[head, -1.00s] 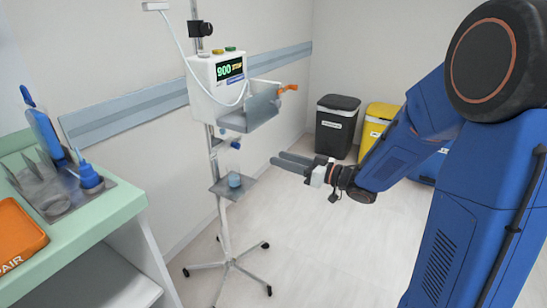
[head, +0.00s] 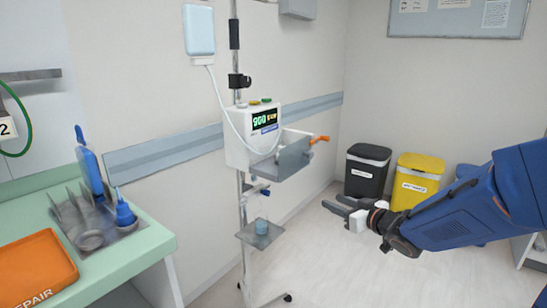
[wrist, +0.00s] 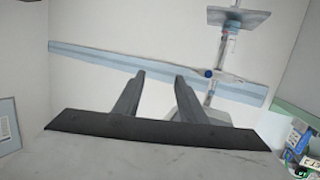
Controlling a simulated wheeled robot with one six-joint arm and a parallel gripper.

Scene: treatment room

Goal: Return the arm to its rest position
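My gripper (head: 341,206) is in the middle right of the head view, at the end of my blue arm. It is to the right of the pole stand and apart from it. In the wrist view its two fingers (wrist: 157,85) are spread, with only wall between them, so it is open and empty. The stand carries a white pump (head: 252,135) with a lit display and a grey tray (head: 282,160).
A green-topped counter (head: 140,245) with an orange tray (head: 35,268) and a tool holder (head: 75,235) is at left. A black bin (head: 366,172) and a yellow bin (head: 416,178) stand by the back wall. Floor between stand and bins is clear.

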